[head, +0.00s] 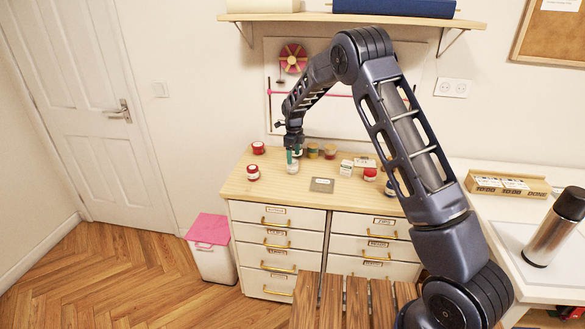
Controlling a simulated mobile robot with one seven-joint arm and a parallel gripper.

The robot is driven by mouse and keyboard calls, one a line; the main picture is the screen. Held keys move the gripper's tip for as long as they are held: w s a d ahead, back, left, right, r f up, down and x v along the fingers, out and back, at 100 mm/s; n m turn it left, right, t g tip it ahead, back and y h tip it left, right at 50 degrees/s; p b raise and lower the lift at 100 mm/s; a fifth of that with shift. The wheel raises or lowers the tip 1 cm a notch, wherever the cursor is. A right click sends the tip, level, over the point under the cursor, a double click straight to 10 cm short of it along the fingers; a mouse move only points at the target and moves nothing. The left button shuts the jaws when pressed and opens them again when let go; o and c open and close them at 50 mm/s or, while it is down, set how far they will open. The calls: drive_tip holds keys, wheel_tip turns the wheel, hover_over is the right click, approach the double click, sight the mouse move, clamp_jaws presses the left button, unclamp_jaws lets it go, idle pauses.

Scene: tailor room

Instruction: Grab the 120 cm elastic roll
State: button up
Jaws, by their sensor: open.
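Several small rolls and spools stand on the wooden top of the drawer cabinet (240,185). A small whitish roll (292,168) stands directly at my gripper (293,156). My gripper points down with its teal fingers open, at or just above this roll; I cannot tell whether they touch it. Two red-and-white rolls stand to the left, one in front (253,173) and one behind (258,148). Another red-topped roll (370,174) stands to the right. No length label is legible, so I cannot tell which roll is the 120 cm elastic.
A grey square (322,185) lies on the top. A cardboard box (507,184) and a dark-topped bottle (556,228) are on the right table. A white bin with a pink lid (211,230) stands left of the cabinet.

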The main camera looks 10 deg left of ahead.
sight(293, 166)
drive_tip(key=shift+a+f, duration=0.15)
drive_tip(key=shift+f, duration=1.3)
drive_tip(key=shift+a+f, duration=0.1)
drive_tip(key=shift+f, duration=1.35)
drive_tip(key=c, duration=1.1)
